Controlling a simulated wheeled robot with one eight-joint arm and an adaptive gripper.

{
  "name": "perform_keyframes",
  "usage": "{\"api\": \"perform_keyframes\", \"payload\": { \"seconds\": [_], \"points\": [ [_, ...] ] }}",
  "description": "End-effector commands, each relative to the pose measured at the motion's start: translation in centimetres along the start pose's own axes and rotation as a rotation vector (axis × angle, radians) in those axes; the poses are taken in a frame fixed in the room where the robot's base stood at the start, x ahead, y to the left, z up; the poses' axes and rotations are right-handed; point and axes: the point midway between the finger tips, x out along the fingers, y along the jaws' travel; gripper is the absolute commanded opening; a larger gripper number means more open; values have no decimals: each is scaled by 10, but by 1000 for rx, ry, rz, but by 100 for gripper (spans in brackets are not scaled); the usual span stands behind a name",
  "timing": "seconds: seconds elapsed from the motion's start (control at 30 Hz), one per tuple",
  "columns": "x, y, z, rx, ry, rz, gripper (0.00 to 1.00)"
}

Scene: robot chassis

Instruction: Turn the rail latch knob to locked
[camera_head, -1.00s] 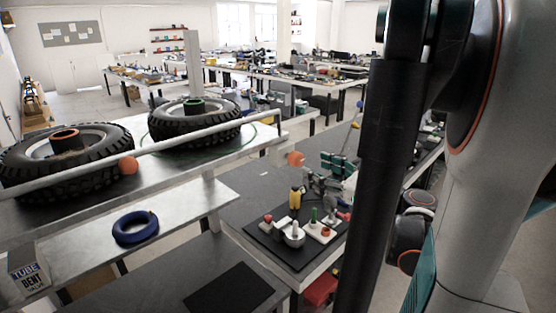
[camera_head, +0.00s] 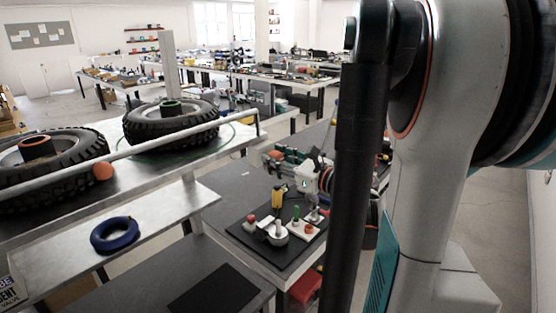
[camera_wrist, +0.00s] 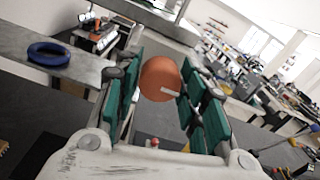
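An orange ball-shaped knob (camera_wrist: 160,78) with a small white mark shows in the wrist view, framed between the teal-padded fingers of my gripper (camera_wrist: 161,70). The fingers are spread on both sides of it, and I see no clear grip; whether either pad touches it I cannot tell. In the head view my gripper (camera_head: 271,158) is near the right end of the rail bench, pointing left. The knob is mostly hidden there.
Below my gripper, a black mat (camera_head: 262,250) holds a yellow item (camera_head: 278,197), a grey knob fixture (camera_head: 273,233) and small coloured parts. A blue ring (camera_head: 115,234) lies on the lower shelf. Two tires (camera_head: 172,123) rest behind the rail. Open air surrounds the gripper above the mat.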

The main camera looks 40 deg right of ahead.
Motion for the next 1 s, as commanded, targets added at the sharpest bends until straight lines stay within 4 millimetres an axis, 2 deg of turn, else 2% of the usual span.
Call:
{"api": "perform_keyframes", "payload": {
  "seconds": [0.03,0.07,0.1,0.53,1.0],
  "points": [
    [0,0,0,0,0,0,18],
    [0,0,0,0,0,0,11],
    [0,0,0,0,0,0,10],
    [0,0,0,-67,0,0,10],
    [0,1,-1,-450,-1,0,10]
  ]
}}
